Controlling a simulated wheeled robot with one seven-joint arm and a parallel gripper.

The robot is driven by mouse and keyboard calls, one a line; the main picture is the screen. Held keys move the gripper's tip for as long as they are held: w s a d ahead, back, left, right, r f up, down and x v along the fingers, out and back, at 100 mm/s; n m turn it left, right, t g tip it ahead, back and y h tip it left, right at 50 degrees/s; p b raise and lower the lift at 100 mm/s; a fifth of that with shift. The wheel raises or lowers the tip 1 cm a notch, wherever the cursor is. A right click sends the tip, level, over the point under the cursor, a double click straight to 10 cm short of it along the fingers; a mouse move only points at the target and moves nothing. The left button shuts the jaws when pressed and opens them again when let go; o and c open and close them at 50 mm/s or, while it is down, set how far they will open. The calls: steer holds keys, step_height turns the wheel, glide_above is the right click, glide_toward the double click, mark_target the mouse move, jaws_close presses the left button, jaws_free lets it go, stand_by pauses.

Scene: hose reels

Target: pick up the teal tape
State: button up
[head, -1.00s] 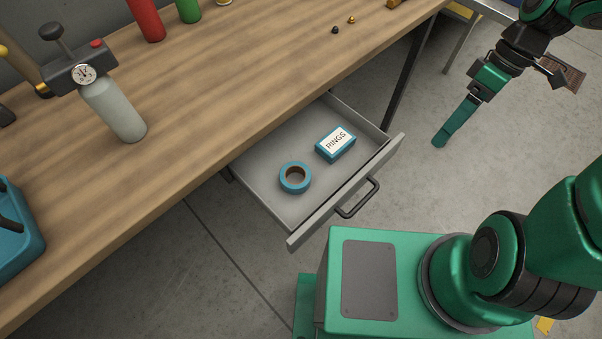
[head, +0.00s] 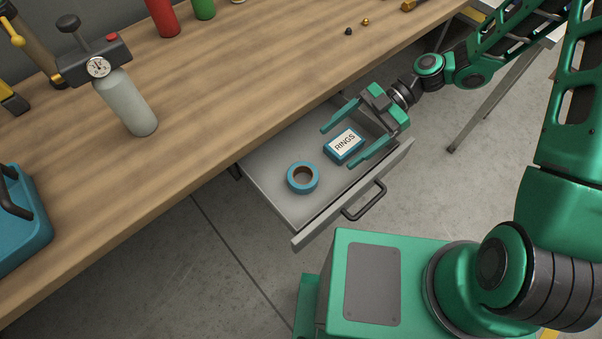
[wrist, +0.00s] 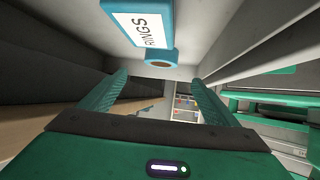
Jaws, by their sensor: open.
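The teal tape (head: 303,178) is a blue-teal roll with a brown core. It lies in the open drawer (head: 262,182), left of a small blue box labelled RINGS (head: 344,146). My gripper (head: 336,147) is open above the drawer's right part, its two fingers on either side of the RINGS box as seen in the head view. Nothing is held. In the wrist view the tape (wrist: 162,57) shows beyond the fingertips, partly behind the RINGS box (wrist: 140,20). My open fingers (wrist: 158,80) show below them.
The drawer front with its dark handle (head: 364,201) is pulled out from under the wooden workbench (head: 215,90). The drawer's left part is clear around the tape.

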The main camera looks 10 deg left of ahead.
mark_target(307, 172)
steer(key=x, duration=0.5)
steer(key=shift+s+a+f, duration=0.2)
steer(key=shift+s+a, duration=0.05)
steer(key=x, duration=0.5)
steer(key=shift+s+d+r, duration=0.1)
steer(key=shift+s+d, duration=0.1)
steer(key=shift+s, duration=0.25)
steer(key=shift+w+a+f, duration=0.1)
steer(key=shift+a+f, duration=0.35)
steer(key=shift+a, duration=0.15)
steer(key=shift+d+r, duration=0.15)
steer(key=shift+d, duration=0.05)
steer(key=shift+w, duration=0.15)
steer(key=c, duration=1.1)
